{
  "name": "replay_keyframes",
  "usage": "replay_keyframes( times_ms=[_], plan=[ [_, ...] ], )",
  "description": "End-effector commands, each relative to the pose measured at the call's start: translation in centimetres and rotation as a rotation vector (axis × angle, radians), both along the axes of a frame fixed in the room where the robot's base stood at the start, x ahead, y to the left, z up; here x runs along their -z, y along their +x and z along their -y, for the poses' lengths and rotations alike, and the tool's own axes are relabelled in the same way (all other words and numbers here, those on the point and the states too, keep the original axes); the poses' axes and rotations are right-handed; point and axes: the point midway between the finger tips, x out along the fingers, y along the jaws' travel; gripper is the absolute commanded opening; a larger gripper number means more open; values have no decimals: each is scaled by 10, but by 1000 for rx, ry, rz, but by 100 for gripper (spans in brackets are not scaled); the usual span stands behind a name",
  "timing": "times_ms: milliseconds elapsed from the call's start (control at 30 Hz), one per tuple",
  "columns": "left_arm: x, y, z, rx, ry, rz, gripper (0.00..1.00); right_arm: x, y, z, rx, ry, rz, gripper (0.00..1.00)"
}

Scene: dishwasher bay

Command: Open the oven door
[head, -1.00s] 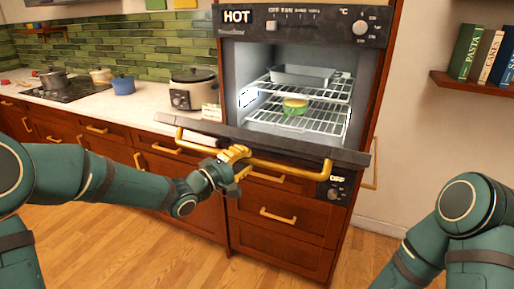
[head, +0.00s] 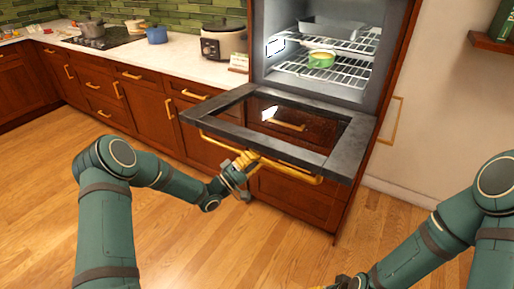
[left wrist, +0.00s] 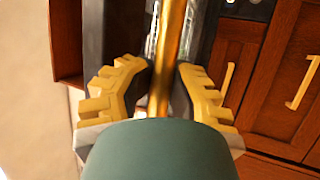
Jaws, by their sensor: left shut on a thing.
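The oven door (head: 345,150) is hinged down, tilted out in front of the oven cavity (head: 330,82), with its dark glass facing up. Its gold bar handle (head: 290,171) runs along the front edge. My left gripper (head: 246,160) is shut on the handle, left of its middle. In the left wrist view the handle (left wrist: 167,50) passes between the yellow fingers of the left gripper (left wrist: 163,82). Of my right gripper (head: 345,283), only a bit of yellow shows at the bottom edge; its fingers are mostly out of frame.
Inside the oven, a green pot (head: 321,59) and a grey tray (head: 332,29) sit on wire racks. Wooden drawers (head: 290,195) are below the door. A cooker (head: 222,40) stands on the counter at left. The wooden floor (head: 230,250) in front is clear.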

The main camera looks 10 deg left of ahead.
Motion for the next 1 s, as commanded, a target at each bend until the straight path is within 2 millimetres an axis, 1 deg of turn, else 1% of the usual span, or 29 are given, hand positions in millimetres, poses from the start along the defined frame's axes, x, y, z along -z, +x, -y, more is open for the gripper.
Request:
replay_keyframes(
  times_ms=[33,100,300,800,833,867,900,1000],
  plan=[
    [8,3,-2,-6,-4,11,0,1,0,0,0,0,1,47],
    [15,4,-2,-6,-9,30,0,1,0,0,0,0,1,47],
    [27,6,-2,-7,-19,63,0,1,0,0,0,0,1,47],
    [30,8,-3,-9,-22,74,0,1,0,0,0,0,1,47],
    [30,8,-3,-10,-22,74,25,1,0,0,0,0,1,47],
    [30,8,-3,-10,-22,74,36,1,0,0,0,0,1,47],
    [30,8,-3,-9,-22,74,50,1,0,0,0,0,1,47],
    [30,7,-2,-6,-22,75,50,2,0,0,0,0,1,47]
  ],
)
